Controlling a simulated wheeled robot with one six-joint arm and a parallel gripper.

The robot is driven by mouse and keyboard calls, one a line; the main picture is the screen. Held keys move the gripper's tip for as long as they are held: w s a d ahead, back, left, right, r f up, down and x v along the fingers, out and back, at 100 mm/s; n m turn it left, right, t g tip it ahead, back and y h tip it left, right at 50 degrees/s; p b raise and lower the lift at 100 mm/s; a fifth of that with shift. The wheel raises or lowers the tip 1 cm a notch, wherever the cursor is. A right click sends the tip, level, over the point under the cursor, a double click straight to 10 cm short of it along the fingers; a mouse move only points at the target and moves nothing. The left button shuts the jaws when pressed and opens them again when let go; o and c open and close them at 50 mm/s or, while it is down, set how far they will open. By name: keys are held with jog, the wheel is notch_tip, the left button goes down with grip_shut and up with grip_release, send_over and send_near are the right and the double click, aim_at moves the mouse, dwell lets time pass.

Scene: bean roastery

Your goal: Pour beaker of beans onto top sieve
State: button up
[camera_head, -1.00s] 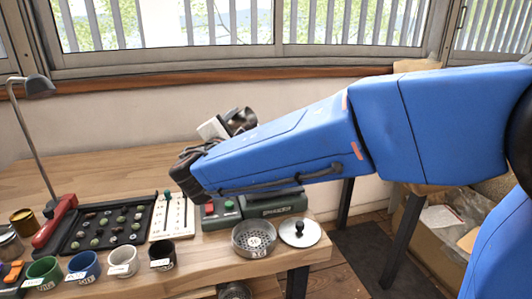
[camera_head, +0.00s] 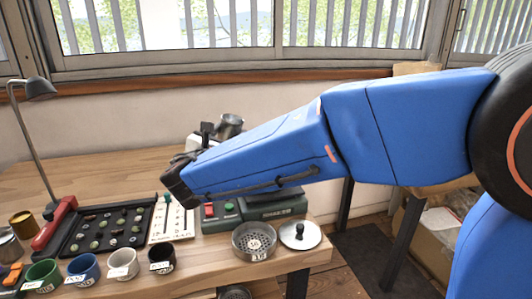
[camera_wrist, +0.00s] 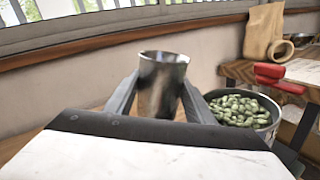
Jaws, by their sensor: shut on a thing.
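My gripper (camera_wrist: 160,95) is shut on a shiny metal beaker (camera_wrist: 163,80), with one finger on each side. In the head view the beaker (camera_head: 230,126) shows above and behind my blue arm, held over the back of the workbench. Its inside looks dark; I cannot see any beans in it. A perforated metal sieve (camera_head: 254,240) with a label sits at the bench's front edge and looks empty. A round dark-rimmed container (camera_wrist: 240,108) full of green beans is right of the beaker in the wrist view; I cannot tell whether it is a sieve.
A grey-green machine (camera_head: 268,208) with red and green buttons is partly hidden by my arm. A knobbed lid (camera_head: 300,236), several cups (camera_head: 123,264), a black sample tray (camera_head: 105,230) and a lamp (camera_head: 40,87) stand on the bench. Red handles (camera_wrist: 280,76) show at the right.

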jog(key=f+n, duration=0.1)
jog(key=f, duration=0.1)
jog(key=a+f+n, duration=0.1)
jog(key=f, duration=0.1)
jog(key=shift+w+a, duration=0.1)
jog(key=shift+w, duration=0.05)
jog(key=shift+a+f+n, duration=0.15)
jog(key=shift+f+n, duration=0.2)
jog(key=shift+f, duration=0.35)
jog(key=shift+a+f+n, duration=0.15)
jog(key=shift+f+n, duration=0.2)
jog(key=shift+f, duration=0.35)
